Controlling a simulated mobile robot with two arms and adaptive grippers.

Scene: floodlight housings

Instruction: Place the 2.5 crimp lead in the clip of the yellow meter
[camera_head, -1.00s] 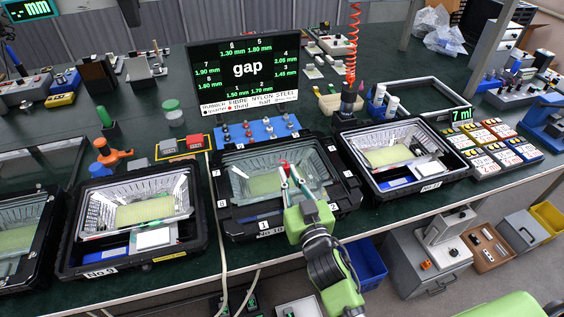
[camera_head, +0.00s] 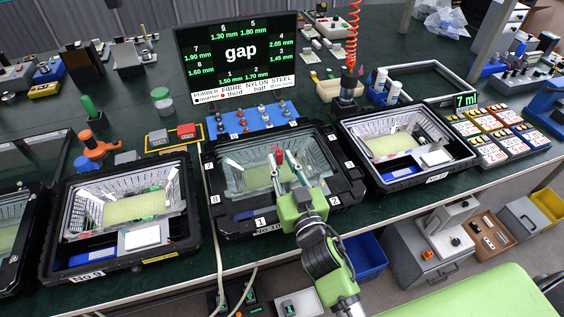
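My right gripper (camera_head: 281,166) reaches over the middle black-rimmed housing (camera_head: 213,170), fingers pointing down towards its clear interior. A small red item (camera_head: 278,153) shows at its fingertips; I cannot tell whether the fingers hold it or are merely beside it. A group of small boxed units with coloured frames (camera_head: 497,136), some yellowish, stands at the right of the bench; their labels and clips are too small to read. I cannot pick out the 2.5 crimp lead or the yellow meter with certainty. My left gripper is not in view.
A display reading "gap" (camera_head: 241,55) stands behind the middle housing, with a blue rack of small parts (camera_head: 250,119) before it. Other housings stand left (camera_head: 48,235) and right (camera_head: 372,185). A red coiled hose (camera_head: 352,40) hangs behind.

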